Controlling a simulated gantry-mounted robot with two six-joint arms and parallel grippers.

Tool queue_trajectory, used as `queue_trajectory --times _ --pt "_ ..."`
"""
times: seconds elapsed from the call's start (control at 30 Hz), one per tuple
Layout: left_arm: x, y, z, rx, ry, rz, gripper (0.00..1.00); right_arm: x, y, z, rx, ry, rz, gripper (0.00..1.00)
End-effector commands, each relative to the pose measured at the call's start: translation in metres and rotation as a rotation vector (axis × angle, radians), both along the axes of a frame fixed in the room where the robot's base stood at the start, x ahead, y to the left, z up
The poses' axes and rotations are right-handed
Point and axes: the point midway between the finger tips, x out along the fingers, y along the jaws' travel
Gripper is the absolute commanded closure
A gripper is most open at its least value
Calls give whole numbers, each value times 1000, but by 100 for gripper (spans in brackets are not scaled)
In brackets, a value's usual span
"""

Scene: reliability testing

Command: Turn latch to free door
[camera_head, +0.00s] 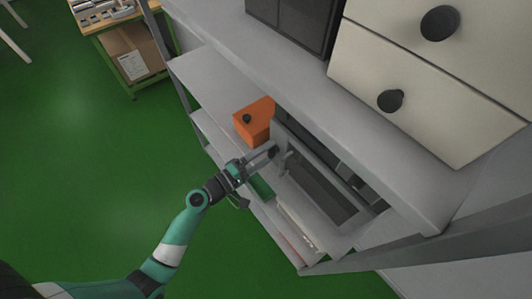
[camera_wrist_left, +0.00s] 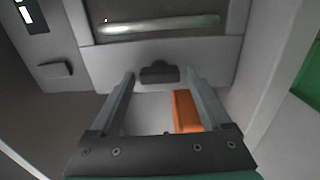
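A small dark latch (camera_wrist_left: 159,73) sits on a light grey panel (camera_wrist_left: 220,50) in the left wrist view, below a dark window strip (camera_wrist_left: 150,22). I take this panel as the door. My left gripper (camera_wrist_left: 165,78) has its two fingers apart, one on each side of the latch. Whether they touch it I cannot tell. In the head view my left gripper (camera_head: 268,153) reaches the front of a grey unit with a dark window (camera_head: 315,190) on the shelf. The latch is hard to make out there. My right gripper is not in view.
An orange box with a dark knob (camera_head: 254,120) stands on the shelf beside the gripper. Drawers with dark round knobs (camera_head: 430,75) and a dark cabinet (camera_head: 300,20) are above. A wooden table (camera_head: 125,45) stands at the back left. The green floor at left is mostly clear.

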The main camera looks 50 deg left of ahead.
Motion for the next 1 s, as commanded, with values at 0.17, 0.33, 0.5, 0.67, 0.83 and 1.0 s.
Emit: queue_trajectory --times 0.17,0.33,0.5,0.67,0.83,1.0 --pt "0 0 0 1 0 0 10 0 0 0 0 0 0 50" --pt "-2 0 0 2 0 0 10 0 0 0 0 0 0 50" --pt "-23 3 -2 -1 2 3 10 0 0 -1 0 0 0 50" --pt "-62 5 -2 -1 1 6 10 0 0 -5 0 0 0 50" --pt "-98 9 -2 0 2 7 10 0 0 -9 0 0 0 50" --pt "-115 9 -1 0 1 3 10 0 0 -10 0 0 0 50"
